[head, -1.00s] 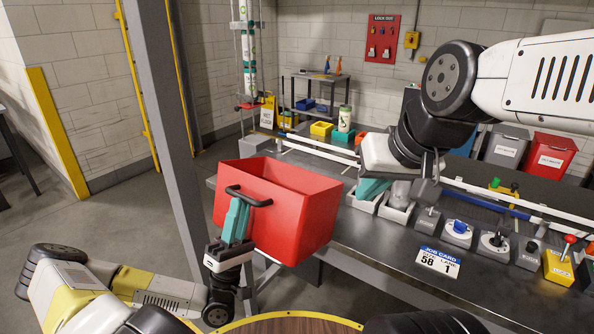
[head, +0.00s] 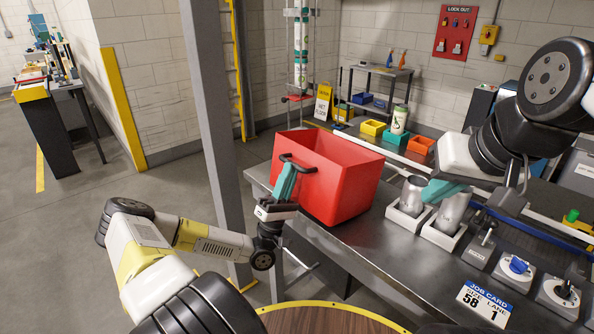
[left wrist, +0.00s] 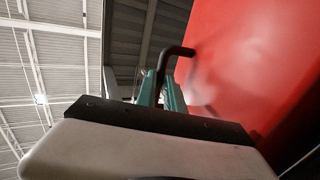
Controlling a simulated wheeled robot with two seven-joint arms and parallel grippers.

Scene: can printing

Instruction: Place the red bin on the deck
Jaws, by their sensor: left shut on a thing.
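The red bin (head: 345,190) is an open-topped box with a dark handle (head: 298,163) on its near left side. In the head view it appears over the left end of the grey metal tabletop (head: 400,250); I cannot tell whether its base touches. My left gripper (head: 287,180) has its teal fingers shut on the handle. The left wrist view also shows the handle (left wrist: 178,52) at the fingers and the red wall (left wrist: 250,60) beside them. My right gripper (head: 440,191) is by two silver cans (head: 413,192); its jaw gap is unclear.
The cans stand in grey square holders right of the bin. A job card (head: 486,303) and control knobs (head: 516,267) occupy the tabletop's right. A grey post (head: 212,110) rises left of the bin. A round wooden surface (head: 330,322) with a yellow rim is at the bottom.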

